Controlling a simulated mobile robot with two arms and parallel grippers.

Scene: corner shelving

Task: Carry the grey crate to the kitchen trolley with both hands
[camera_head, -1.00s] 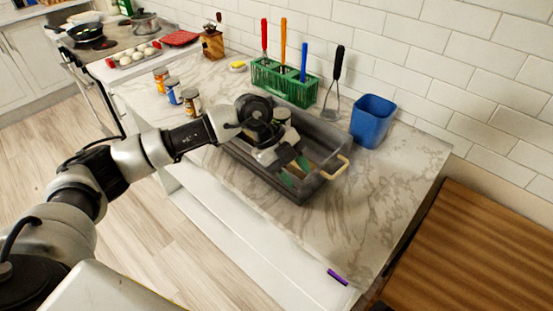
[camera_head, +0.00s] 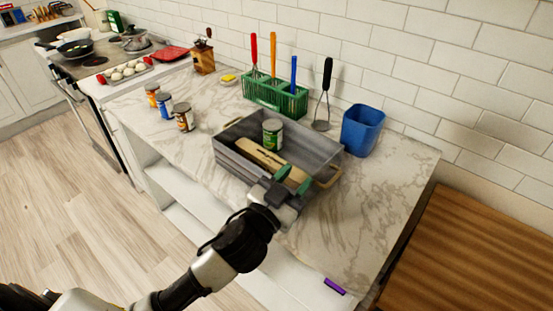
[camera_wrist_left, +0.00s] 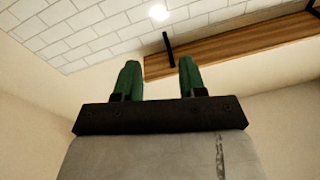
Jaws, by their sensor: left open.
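The grey crate (camera_head: 229,162) stands on the marble counter in the head view. It holds a green-labelled can (camera_head: 273,134) and a long tan object (camera_head: 260,156). A tan handle (camera_head: 331,179) shows at its right end. My left gripper (camera_head: 294,180) is open at the crate's near right side, overlapping the near wall in the picture; contact cannot be told. The left wrist view shows its green fingers (camera_wrist_left: 158,80) apart with nothing between them. My right gripper is out of view. The kitchen trolley is not clearly identifiable.
A blue bin (camera_head: 362,130) and a green utensil rack (camera_head: 276,98) stand behind the crate. Several small jars (camera_head: 166,108) stand to its left. A purple object (camera_head: 334,286) lies at the counter's front edge. A wooden top (camera_head: 480,250) is at right; its visible part is bare.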

